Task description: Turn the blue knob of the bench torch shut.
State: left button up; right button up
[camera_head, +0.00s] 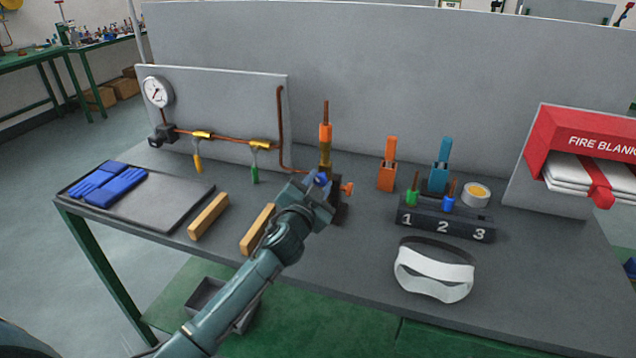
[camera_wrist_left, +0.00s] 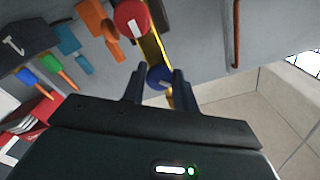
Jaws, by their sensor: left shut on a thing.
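The bench torch (camera_head: 325,152) stands upright on the bench, with an orange upper part and a brass body. Its blue knob (camera_head: 320,178) is low on the torch and partly hidden by my left gripper (camera_head: 322,187). A red knob (camera_wrist_left: 131,17) with a white mark is farther along the brass body. My right gripper is not in view.
Copper piping with yellow and green valves (camera_head: 258,145) and a gauge (camera_head: 157,91) stands behind left. Wooden blocks (camera_head: 208,217) and a tray (camera_head: 182,205) lie left. A numbered rack (camera_head: 445,225), white goggles (camera_head: 434,274) and a fire blanket box (camera_head: 580,135) are right.

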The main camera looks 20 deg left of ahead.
pick_arm(q)
jog(key=m, duration=0.4)
jog(key=shift+m+p, duration=0.6)
jog(key=shift+m, duration=1.7)
jog(key=o, duration=0.9)
jog(key=shift+o, duration=0.2)
jog(key=s, duration=1.3)
jog(key=shift+a+b, duration=0.3)
jog(key=shift+b, duration=0.15)
